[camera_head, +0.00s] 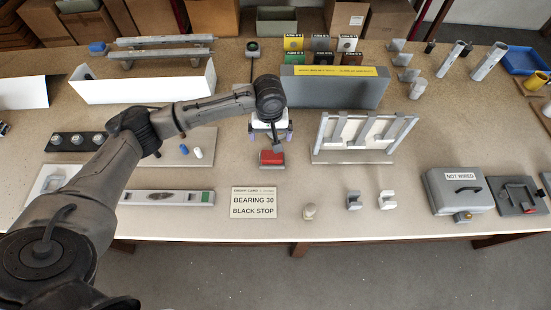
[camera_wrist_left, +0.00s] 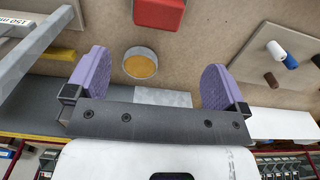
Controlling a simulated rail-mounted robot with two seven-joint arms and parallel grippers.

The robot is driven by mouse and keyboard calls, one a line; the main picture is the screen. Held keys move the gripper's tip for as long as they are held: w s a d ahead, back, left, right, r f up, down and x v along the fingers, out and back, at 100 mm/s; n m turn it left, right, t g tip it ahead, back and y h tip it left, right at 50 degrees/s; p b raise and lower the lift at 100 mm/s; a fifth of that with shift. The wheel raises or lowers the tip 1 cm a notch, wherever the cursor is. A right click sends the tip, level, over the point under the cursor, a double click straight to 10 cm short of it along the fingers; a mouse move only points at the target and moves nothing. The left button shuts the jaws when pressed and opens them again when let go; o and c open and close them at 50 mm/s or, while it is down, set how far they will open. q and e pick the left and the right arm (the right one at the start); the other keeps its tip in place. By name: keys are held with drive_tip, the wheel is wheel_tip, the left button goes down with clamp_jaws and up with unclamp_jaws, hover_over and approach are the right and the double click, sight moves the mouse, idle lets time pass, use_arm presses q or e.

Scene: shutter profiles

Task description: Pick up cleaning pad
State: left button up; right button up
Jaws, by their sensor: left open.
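A small red block (camera_head: 272,158), possibly the cleaning pad, lies on the table just in front of my left gripper (camera_head: 271,135). The red block also shows at the top edge of the left wrist view (camera_wrist_left: 158,11), partly cut off. My left gripper is open, with its purple fingers apart and nothing held between them, as the left wrist view shows (camera_wrist_left: 154,82). A round dish with an orange-yellow inside (camera_wrist_left: 140,64) lies below, between the fingers in that view. My right gripper is in neither view.
A slotted grey rack (camera_head: 365,135) stands to the right of the gripper. A long grey bin (camera_head: 335,92) is behind it. A label card (camera_head: 253,202) lies in front of the red block. A board with small pegs (camera_head: 190,148) is to the left.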

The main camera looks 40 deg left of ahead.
use_arm(q)
hover_over(272, 155)
wheel_tip(272, 155, down, 7)
drive_tip(key=shift+s+a+r+b, duration=0.1)
drive_tip(key=shift+s+b, duration=0.05)
drive_tip(key=shift+b, duration=0.2)
drive_tip(key=shift+f+b, duration=0.4)
drive_tip(key=shift+f, duration=2.95)
drive_tip(key=shift+c, duration=0.5)
drive_tip(key=shift+c, duration=1.4)
drive_tip(key=c, duration=0.5)
